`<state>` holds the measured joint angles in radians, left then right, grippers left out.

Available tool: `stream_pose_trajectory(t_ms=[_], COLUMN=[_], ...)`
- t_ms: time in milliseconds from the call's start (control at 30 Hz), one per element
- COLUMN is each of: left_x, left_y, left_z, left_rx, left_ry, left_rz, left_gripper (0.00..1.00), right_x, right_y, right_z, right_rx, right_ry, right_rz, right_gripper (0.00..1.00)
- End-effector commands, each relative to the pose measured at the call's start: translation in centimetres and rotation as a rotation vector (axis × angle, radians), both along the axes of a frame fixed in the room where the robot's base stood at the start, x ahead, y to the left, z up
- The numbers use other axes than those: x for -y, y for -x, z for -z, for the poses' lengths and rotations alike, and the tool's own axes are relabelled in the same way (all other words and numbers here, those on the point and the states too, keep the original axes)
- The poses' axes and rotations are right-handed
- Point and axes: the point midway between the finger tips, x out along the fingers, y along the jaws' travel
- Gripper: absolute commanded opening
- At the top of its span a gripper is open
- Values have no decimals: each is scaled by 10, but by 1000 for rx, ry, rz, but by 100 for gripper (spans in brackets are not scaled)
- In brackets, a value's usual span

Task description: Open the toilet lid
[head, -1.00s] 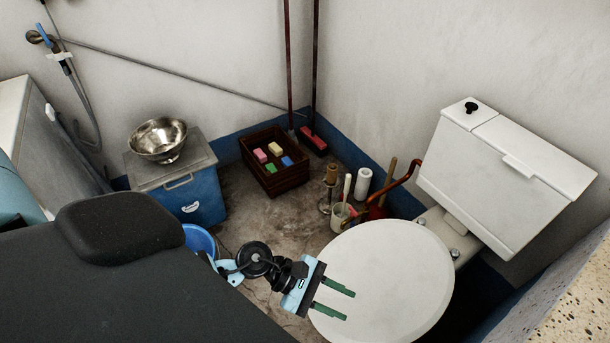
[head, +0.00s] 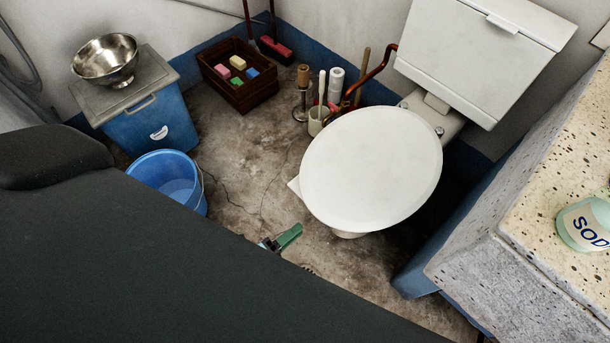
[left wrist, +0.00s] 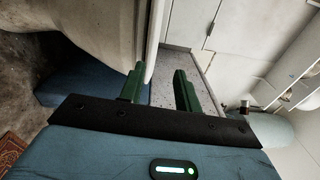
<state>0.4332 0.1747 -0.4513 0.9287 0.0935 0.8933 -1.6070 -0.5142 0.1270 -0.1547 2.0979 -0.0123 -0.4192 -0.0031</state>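The white oval toilet lid (head: 371,168) is shut, lying flat over the bowl in front of the white cistern (head: 480,55). My left gripper (head: 290,235) is low in front of the toilet, left of and below the lid in the head view, apart from it there; my dark body hides most of its arm. My right gripper is not in view.
A blue bucket (head: 168,181) stands left of the toilet. A speckled stone trough (head: 545,190) with a bottle (head: 585,224) is close on the right. A brush holder (head: 317,121) and a wooden crate (head: 236,92) stand behind. The floor between bucket and toilet is clear.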

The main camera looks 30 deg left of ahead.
Motion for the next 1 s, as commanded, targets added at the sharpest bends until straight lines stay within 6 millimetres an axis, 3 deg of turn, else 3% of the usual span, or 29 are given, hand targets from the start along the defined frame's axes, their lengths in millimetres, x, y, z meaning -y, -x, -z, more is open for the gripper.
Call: stream_pose_trajectory(t_ms=[100,367,800,1000], left_x=[-5,-6,14,19], left_y=[2,0,-54,-68], left_z=[13,14,15,15], left_rx=[-43,-51,-49,-51], left_ry=[36,46,44,45], left_rz=[-46,-57,-55,-55], left_gripper=[33,33,33,33], right_x=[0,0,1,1], right_y=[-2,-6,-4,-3], right_z=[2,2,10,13], right_rx=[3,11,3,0], right_ry=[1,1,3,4], right_rz=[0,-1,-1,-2], right_gripper=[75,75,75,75])
